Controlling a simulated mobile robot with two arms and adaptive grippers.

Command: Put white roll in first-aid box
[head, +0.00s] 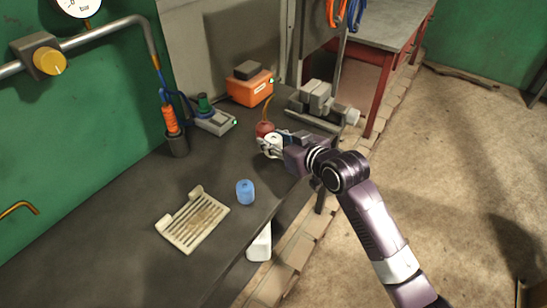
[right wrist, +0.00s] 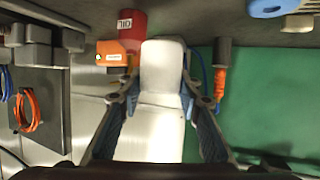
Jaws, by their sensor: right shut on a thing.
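The white roll (head: 272,146) is between the fingers of my right gripper (head: 269,143), above the dark bench beside a red oil can (head: 263,128). In the right wrist view the white roll (right wrist: 162,70) stands out pale between the two fingers, and the gripper (right wrist: 161,92) is shut on it. I see no clearly marked first-aid box. A white box-like thing (head: 259,243) shows below the bench's front edge, partly hidden; I cannot tell if it is the box. My left gripper is not in view.
On the bench (head: 120,200) are a blue roll (head: 245,192), a slotted cream tray (head: 193,220), an orange box (head: 249,90), a grey device with a green knob (head: 212,118) and a vise (head: 318,103).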

